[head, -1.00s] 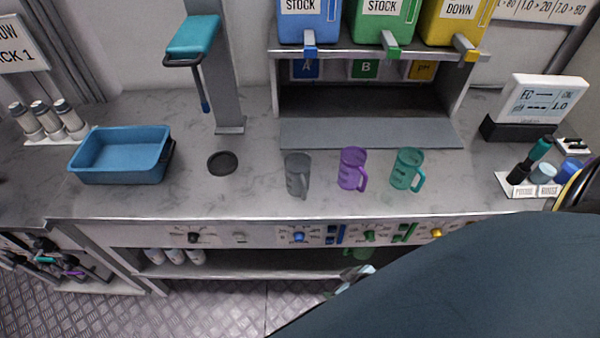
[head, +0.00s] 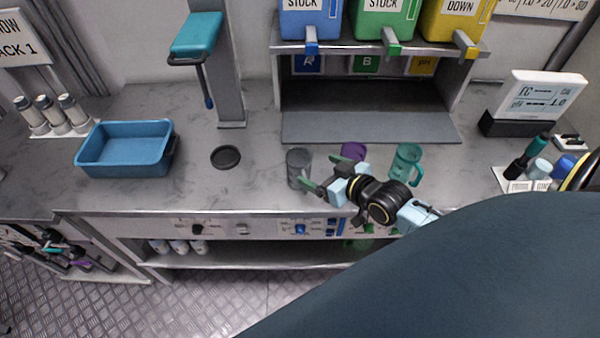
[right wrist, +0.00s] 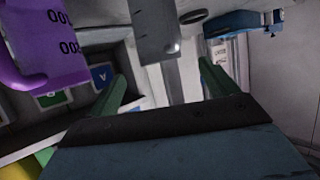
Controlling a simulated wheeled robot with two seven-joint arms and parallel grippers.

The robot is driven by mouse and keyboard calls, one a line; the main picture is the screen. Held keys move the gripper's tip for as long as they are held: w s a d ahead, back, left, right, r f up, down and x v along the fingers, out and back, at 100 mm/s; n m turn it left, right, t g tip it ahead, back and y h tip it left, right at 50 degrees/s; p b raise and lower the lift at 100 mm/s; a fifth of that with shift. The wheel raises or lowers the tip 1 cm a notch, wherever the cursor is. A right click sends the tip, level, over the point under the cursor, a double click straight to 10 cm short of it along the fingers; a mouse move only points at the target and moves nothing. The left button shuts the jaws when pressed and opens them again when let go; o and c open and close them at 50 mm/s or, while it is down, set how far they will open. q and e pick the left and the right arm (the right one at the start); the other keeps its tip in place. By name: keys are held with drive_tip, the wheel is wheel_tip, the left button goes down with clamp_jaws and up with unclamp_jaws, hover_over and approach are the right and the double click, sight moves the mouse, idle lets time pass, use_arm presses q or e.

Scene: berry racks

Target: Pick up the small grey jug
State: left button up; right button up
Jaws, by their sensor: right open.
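The small grey jug (head: 298,164) stands upright on the grey counter, left of the purple and teal jugs. My right gripper (head: 322,172) is open just to the right of it, with its green fingers pointing toward the jug. In the right wrist view, the grey jug (right wrist: 155,30) is ahead, between the lines of the two spread fingers (right wrist: 163,85), and the space between the fingers is empty. The jug's handle is hard to make out in the head view. My left gripper is not in view.
The purple jug (head: 353,151) stands behind my right gripper, partly hidden, and large at left in the wrist view (right wrist: 45,50). The teal jug (head: 406,165) stands right. A black disc (head: 226,157) and a blue tray (head: 124,170) lie left. The dispenser shelf (head: 370,126) is behind.

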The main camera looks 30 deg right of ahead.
sight(308, 164)
drive_tip(key=x, duration=0.4)
drive_tip(key=shift+x, duration=2.7)
drive_tip(key=shift+r, duration=0.15)
drive_tip(key=c, duration=1.1)
